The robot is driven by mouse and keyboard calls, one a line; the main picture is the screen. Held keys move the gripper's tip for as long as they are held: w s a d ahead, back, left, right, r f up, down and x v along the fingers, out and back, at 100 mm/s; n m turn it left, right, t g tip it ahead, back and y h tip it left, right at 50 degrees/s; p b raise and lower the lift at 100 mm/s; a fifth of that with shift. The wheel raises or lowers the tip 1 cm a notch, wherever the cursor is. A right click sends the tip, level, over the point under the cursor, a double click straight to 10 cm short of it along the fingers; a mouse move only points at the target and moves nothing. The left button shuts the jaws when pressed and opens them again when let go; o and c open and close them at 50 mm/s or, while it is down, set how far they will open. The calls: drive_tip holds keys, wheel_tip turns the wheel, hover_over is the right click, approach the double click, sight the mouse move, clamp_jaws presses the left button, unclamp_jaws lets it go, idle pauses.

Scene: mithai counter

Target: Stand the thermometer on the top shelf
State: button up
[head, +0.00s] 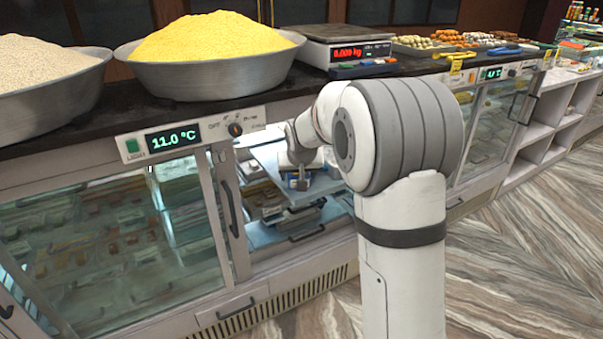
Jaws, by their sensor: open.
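My arm reaches through the open section of the glass-fronted counter. My gripper (301,182) is small in view, open, just above the pale blue top shelf (268,158) inside. A small blue-grey shape shows right at the fingers, but I cannot tell whether it is the thermometer or part of the gripper. No thermometer can be clearly made out elsewhere. My arm hides the right part of the shelf.
Below the shelf are stacked trays (297,214). A closed glass door (95,250) stands left of the opening. On the countertop are a bowl of yellow grains (205,72), a pale-filled bowl (50,98) and a scale (345,55). Patterned floor (520,250) is clear at right.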

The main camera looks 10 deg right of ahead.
drive_tip(key=d+b+v, duration=0.1)
drive_tip(key=v, duration=1.1)
drive_tip(key=s+f+g, duration=0.2)
drive_tip(key=s+f, duration=0.3)
drive_tip(key=s, duration=1)
drive_tip(key=s+f+n+g, duration=0.1)
drive_tip(key=s+f, duration=0.3)
drive_tip(key=s, duration=1.1)
drive_tip(key=shift+s+d+f+g+y, duration=0.2)
drive_tip(key=shift+s+f+g+y, duration=0.15)
drive_tip(key=shift+g, duration=0.15)
drive_tip(key=shift+s, duration=0.15)
drive_tip(key=shift+c, duration=0.2)
